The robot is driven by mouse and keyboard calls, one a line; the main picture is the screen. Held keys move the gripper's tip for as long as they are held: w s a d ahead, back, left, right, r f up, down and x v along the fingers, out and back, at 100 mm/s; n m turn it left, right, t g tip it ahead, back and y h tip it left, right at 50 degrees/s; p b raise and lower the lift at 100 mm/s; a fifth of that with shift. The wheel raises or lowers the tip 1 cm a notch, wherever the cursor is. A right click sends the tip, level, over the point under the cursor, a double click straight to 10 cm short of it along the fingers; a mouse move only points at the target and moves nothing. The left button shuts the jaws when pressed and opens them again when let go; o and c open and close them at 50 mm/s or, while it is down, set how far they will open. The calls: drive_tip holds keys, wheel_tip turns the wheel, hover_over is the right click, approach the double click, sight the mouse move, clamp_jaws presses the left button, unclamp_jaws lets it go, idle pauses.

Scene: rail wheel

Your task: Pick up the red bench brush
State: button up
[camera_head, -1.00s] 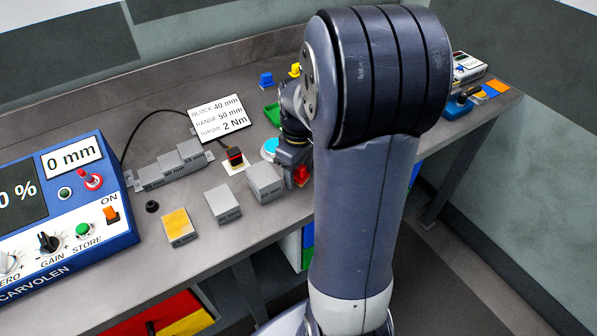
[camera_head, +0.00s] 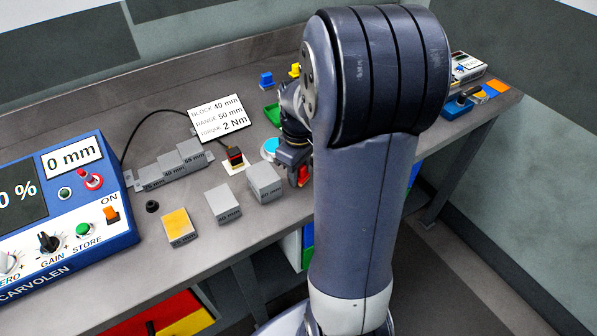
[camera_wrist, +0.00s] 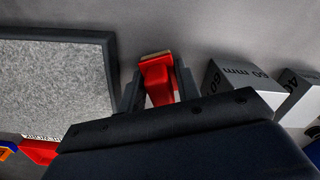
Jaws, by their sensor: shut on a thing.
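The red bench brush (camera_wrist: 157,80) shows in the wrist view between the two fingers of my gripper (camera_wrist: 158,88). My gripper is shut on it, with one dark finger on each side. A tan strip runs along the brush's far edge. In the head view a small red part of the brush (camera_head: 303,176) shows at my gripper (camera_head: 296,165), beside my large arm link. The link hides most of the rest. I cannot tell whether the brush touches the bench.
A 60 mm grey block (camera_wrist: 236,80) stands close to the right of my gripper in the wrist view. A grey flat plate with a dark frame (camera_wrist: 55,85) lies on the left. In the head view, several blocks stand left of my gripper, including an orange-topped one (camera_head: 178,225).

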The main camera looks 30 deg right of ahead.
drive_tip(key=shift+r, duration=0.1)
wheel_tip(320, 180, up, 10)
drive_tip(key=shift+f, duration=0.1)
idle(0.3)
drive_tip(key=o, duration=0.5)
drive_tip(key=shift+c, duration=0.2)
drive_tip(key=c, duration=0.3)
